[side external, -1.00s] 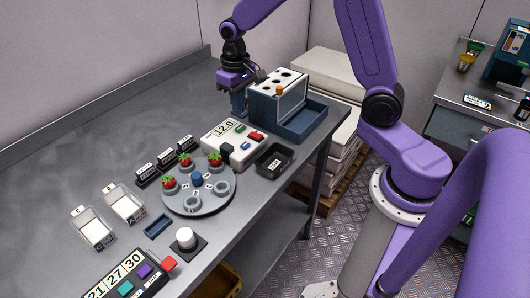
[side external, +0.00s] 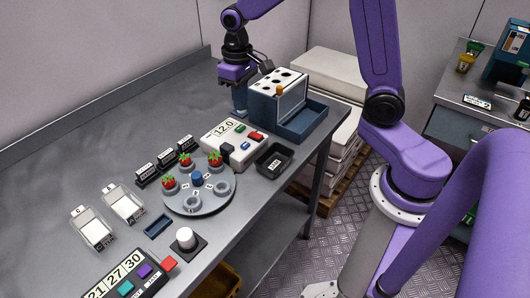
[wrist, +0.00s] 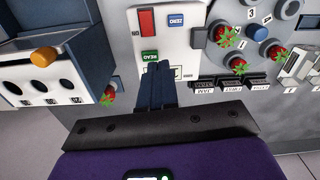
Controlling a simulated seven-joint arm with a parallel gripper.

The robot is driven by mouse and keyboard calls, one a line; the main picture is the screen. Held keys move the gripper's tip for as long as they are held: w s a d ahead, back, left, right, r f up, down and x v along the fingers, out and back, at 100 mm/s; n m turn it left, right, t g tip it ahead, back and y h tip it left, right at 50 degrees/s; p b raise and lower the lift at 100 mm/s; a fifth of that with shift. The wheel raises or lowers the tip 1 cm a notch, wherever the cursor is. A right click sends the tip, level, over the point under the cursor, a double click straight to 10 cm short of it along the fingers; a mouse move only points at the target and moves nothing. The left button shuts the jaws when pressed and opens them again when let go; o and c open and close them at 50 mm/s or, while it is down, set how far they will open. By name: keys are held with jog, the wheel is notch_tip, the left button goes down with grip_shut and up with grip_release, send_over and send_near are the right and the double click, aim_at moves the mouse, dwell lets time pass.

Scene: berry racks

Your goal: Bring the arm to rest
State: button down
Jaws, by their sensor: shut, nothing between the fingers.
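My gripper (side external: 240,108) is at the far end of the bench, just left of the blue box with the holed white top (side external: 277,84). Its fingers point down and are together with nothing between them. In the wrist view the shut dark blue fingers (wrist: 160,80) show over the edge of the white scale (wrist: 160,45). The purple arm reaches over from the right. I cannot tell from these views how far the fingertips are above the bench.
A grey round plate (side external: 212,204) holds several cups, with three strawberries on it. Another strawberry (wrist: 108,97) shows beside the blue box. A black tray (side external: 273,160), clear boxes (side external: 92,229), and a white button (side external: 185,238) stand nearby. The bench's back left is clear.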

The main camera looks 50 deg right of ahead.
jog(key=s+a+r+n, duration=0.1)
jog(key=s+n, duration=1)
jog(key=s, duration=1.6)
jog(key=shift+a+r, duration=0.4)
jog(key=shift+a, duration=0.1)
jog(key=shift+w, duration=0.1)
